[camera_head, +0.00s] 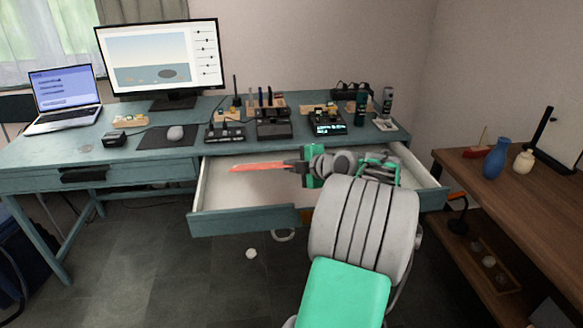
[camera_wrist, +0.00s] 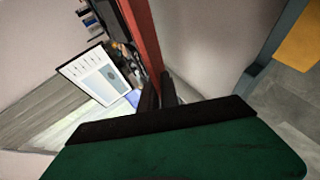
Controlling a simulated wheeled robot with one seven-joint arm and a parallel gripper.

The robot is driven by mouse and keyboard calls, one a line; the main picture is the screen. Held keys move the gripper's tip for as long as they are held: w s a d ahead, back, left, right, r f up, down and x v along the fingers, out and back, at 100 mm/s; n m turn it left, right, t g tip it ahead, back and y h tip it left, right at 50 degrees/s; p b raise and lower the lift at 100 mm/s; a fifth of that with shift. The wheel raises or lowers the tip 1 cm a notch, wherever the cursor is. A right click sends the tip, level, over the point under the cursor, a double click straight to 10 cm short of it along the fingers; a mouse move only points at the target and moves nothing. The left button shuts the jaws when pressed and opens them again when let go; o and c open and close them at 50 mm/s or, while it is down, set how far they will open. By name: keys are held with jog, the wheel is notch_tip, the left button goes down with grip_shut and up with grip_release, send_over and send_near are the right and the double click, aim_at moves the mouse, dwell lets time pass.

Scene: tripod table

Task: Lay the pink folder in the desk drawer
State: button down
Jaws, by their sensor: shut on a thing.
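The pink folder (camera_head: 262,166) shows edge-on as a thin reddish strip, pointing left from my gripper (camera_head: 300,165). In the wrist view the folder (camera_wrist: 143,38) is a narrow red band running up from between the dark fingers (camera_wrist: 160,92). My gripper is shut on its near end. The desk drawer (camera_head: 245,222) is pulled out, with a pale interior; the folder and gripper appear over its opening. How high the folder is above the drawer floor I cannot tell. My arm hides the drawer's right middle part.
The teal desk (camera_head: 60,150) carries a laptop (camera_head: 63,98), a monitor (camera_head: 160,58), a mouse (camera_head: 175,132) and several small devices behind the drawer. A wooden shelf unit (camera_head: 530,200) with a blue vase (camera_head: 497,158) stands close on the right.

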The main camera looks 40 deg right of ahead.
jog(key=w+d+f+b, duration=0.2)
jog(key=w+f+b, duration=0.1)
jog(key=f+b, duration=0.3)
jog(key=shift+w+d, duration=0.2)
jog(key=shift+w, duration=0.05)
jog(key=c, duration=1.5)
grip_release()
jog(key=p+v, duration=0.1)
jog(key=v, duration=0.7)
